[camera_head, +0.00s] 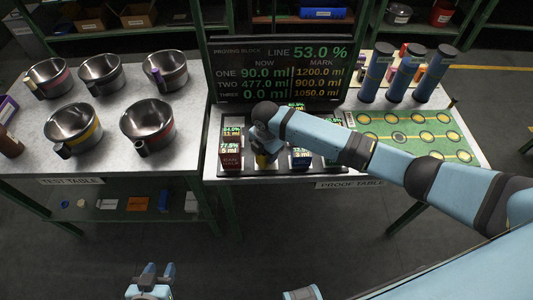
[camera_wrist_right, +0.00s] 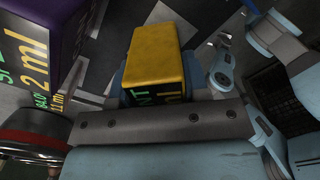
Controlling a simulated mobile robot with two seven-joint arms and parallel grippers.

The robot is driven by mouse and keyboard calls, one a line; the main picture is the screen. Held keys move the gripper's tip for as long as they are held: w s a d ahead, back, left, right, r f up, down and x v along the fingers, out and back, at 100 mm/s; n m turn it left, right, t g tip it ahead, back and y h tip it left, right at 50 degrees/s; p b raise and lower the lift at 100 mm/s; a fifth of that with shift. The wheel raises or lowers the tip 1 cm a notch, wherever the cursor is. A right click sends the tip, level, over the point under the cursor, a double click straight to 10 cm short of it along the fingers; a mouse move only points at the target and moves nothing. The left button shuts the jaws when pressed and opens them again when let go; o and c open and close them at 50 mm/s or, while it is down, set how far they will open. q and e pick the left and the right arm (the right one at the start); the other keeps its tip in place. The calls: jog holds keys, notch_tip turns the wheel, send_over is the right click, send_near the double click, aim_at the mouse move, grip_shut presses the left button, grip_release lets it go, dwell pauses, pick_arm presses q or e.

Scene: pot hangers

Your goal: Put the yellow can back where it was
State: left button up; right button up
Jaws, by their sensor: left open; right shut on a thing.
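The yellow can (camera_head: 262,160) is mostly hidden under my right gripper (camera_head: 264,148) at the front of the proof table (camera_head: 340,177). In the right wrist view the yellow can (camera_wrist_right: 154,52) shows as a yellow block against the jaws. My right gripper is shut on it; whether the can touches the dark stand below cannot be told. My left gripper (camera_head: 152,276) is open and empty, low in the picture, away from the tables.
A purple block (camera_wrist_right: 40,35) is close in the right wrist view. The display board (camera_head: 280,70) rises behind. Blue cylinders (camera_head: 407,73) and a green mat (camera_head: 415,133) lie right.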

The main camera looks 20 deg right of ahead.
jog(key=shift+f, duration=0.55)
jog(key=shift+f, duration=0.1)
jog(key=o, duration=1.1)
